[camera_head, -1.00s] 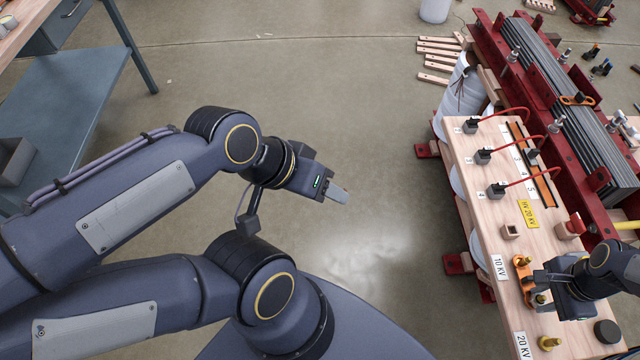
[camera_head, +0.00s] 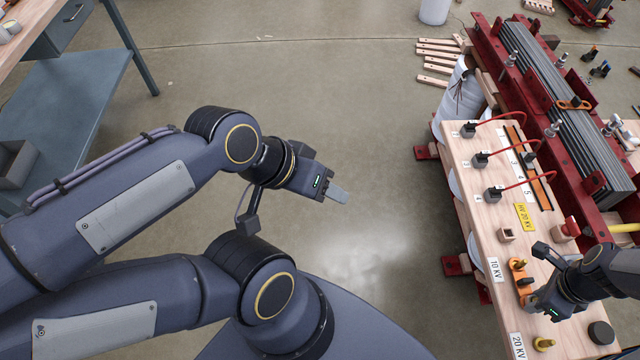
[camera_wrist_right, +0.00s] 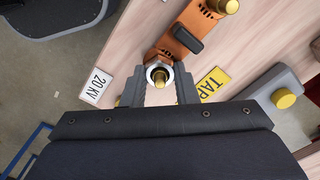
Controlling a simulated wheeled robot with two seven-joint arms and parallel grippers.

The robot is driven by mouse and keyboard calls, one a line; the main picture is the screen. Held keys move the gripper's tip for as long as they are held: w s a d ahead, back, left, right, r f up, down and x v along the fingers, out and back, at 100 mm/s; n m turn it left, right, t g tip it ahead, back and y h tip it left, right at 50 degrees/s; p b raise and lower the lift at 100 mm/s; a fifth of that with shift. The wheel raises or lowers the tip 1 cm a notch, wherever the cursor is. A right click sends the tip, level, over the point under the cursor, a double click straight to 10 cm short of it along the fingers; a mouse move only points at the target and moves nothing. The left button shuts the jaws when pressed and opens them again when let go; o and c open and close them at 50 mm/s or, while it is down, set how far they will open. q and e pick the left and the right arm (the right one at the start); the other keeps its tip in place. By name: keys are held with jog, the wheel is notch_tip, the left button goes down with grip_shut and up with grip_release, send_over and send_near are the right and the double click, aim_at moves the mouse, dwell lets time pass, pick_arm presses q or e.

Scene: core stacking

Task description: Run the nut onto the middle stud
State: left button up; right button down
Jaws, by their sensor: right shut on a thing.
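My right gripper (camera_head: 534,300) is over the middle of the wooden board. In the right wrist view its two fingers are closed on opposite sides of a silver nut (camera_wrist_right: 150,71). The nut rings the brass middle stud (camera_wrist_right: 160,80), whose top shows inside it; how far down the nut sits cannot be told. An orange link (camera_wrist_right: 178,42) with a black grip runs from this stud to another brass stud (camera_wrist_right: 229,5). My left gripper (camera_head: 337,194) hangs over bare floor, seen side-on, so its opening is unclear.
The board (camera_head: 475,212) carries black plugs with red leads, a 20 KV label (camera_wrist_right: 96,86), a yellow TAP label (camera_wrist_right: 213,84) and another brass stud (camera_head: 543,343). A red-framed core (camera_head: 560,85) stands behind. Wooden strips (camera_head: 437,59) lie on the floor.

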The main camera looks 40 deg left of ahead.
jog(key=shift+m, duration=0.3)
jog(key=m+p, duration=0.1)
jog(key=m, duration=0.1)
jog(key=shift+r+m+p, duration=0.1)
jog(key=shift+m+p, duration=0.2)
jog(key=shift+p, duration=0.05)
jog(key=shift+m+p, duration=0.3)
jog(key=shift+m, duration=0.7)
jog(key=shift+m+p, duration=0.6)
jog(key=shift+m, duration=0.1)
jog(key=shift+m+p, duration=0.55)
jog(key=shift+m, duration=1.05)
